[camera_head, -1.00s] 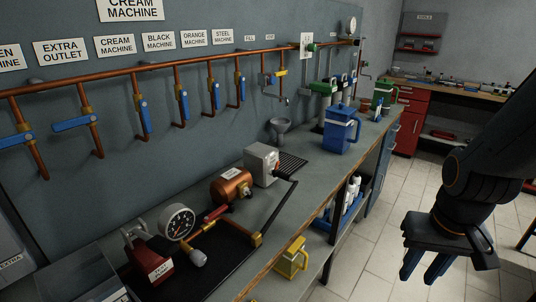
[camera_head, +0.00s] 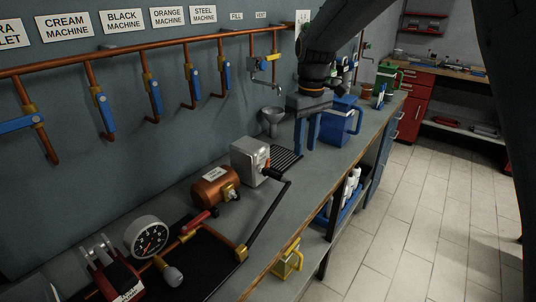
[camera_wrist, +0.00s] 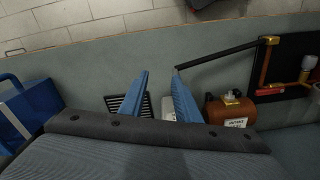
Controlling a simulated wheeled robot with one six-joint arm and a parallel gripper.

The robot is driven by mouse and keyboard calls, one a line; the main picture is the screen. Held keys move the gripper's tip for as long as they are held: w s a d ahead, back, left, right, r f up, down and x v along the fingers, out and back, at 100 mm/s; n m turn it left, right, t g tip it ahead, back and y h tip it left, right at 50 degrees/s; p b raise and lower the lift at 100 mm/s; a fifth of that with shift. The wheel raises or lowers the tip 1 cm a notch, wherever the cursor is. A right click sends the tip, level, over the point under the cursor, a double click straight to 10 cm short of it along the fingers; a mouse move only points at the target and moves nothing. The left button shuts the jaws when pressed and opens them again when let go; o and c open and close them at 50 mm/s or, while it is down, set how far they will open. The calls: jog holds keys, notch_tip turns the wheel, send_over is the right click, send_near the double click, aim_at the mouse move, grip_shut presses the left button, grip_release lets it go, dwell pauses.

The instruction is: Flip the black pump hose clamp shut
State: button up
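The hose also shows in the wrist view (camera_wrist: 220,54), ending near my right fingertip. I cannot make out a separate clamp on it. My gripper (camera_head: 306,150) has two blue fingers, apart and empty, pointing down over the bench behind the grey box (camera_head: 247,163). In the wrist view, my gripper (camera_wrist: 158,73) is open and its right finger hides part of the box.
A copper tank (camera_head: 213,187), a pressure gauge (camera_head: 150,238) and a dark red device (camera_head: 120,280) stand in front left. A blue jug (camera_head: 343,122) stands close to my gripper. A steel funnel (camera_head: 270,118) is by the wall. Pipes with blue-handled valves line the wall.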

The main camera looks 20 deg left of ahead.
aim_at(268, 159)
jog(key=a+n, duration=0.1)
jog(key=a, duration=0.2)
jog(key=w+a+r+n, duration=0.1)
jog(key=a, duration=0.3)
jog(key=a+n, duration=0.1)
jog(key=a, duration=0.2)
jog(key=shift+w+a+r, duration=0.15)
jog(key=shift+a+r, duration=0.1)
jog(key=shift+a, duration=0.1)
jog(key=shift+a+f, duration=0.15)
jog(key=shift+f+p, duration=1.2)
jog(key=shift+f, duration=2.4)
grip_shut()
